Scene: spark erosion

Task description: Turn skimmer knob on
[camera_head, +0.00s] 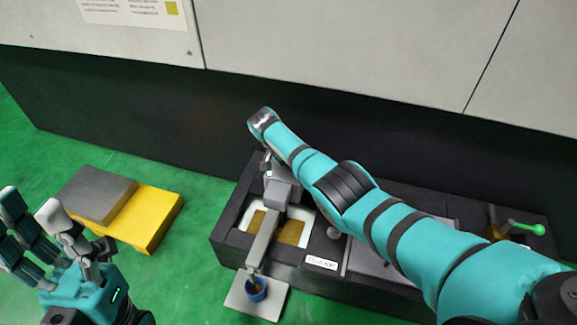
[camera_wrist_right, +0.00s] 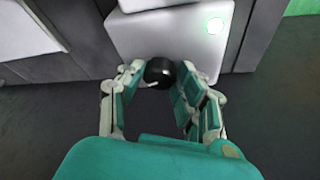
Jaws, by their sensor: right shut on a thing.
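The skimmer is a grey upright unit (camera_head: 282,190) with a long flat arm (camera_head: 262,242) reaching over the tank toward the front. In the right wrist view its grey housing (camera_wrist_right: 190,38) carries a round black knob (camera_wrist_right: 159,72) with a small white mark, and a round light that glows pale green (camera_wrist_right: 215,25). My right gripper (camera_wrist_right: 160,82) has its fingers on both sides of the knob and is shut on it. In the head view my right arm hides most of that hand. My left gripper (camera_head: 32,208) is open and empty at the lower left.
The skimmer stands at a black tank (camera_head: 228,240) with brownish liquid. A blue cup (camera_head: 256,290) sits on a pale plate at its front. A yellow block (camera_head: 150,222) with a grey slab lies left. A green-handled lever (camera_head: 525,227) is at far right. A panelled wall stands behind.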

